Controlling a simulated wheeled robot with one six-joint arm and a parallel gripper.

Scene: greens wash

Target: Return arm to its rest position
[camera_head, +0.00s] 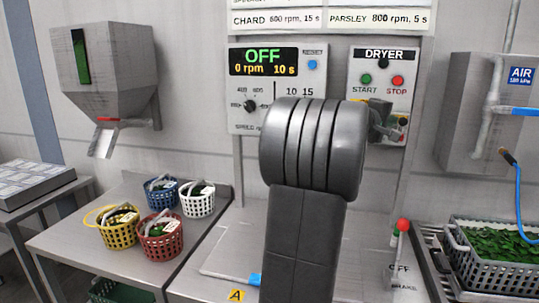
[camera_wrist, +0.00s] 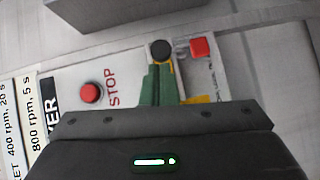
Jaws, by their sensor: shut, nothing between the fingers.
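My gripper (camera_wrist: 159,72) shows in the wrist view with its green fingers together and nothing between them. Its tips are close to a black round knob (camera_wrist: 161,50) on the dryer panel; I cannot tell whether they touch it. A red button (camera_wrist: 199,47) is right of the knob, and the red STOP button (camera_wrist: 91,92) is to the left. In the head view my arm (camera_head: 310,150) rises in front of the panels, and my gripper is mostly hidden behind it, below the dryer panel (camera_head: 384,54).
Blue, white, yellow and red baskets (camera_head: 160,237) of greens stand on the left table (camera_head: 85,245). A grey hopper (camera_head: 118,65) hangs above. At right are a crate of greens (camera_head: 495,270), a blue air hose (camera_head: 519,200) and a red-topped lever (camera_head: 402,226). The speed display (camera_head: 263,61) reads OFF.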

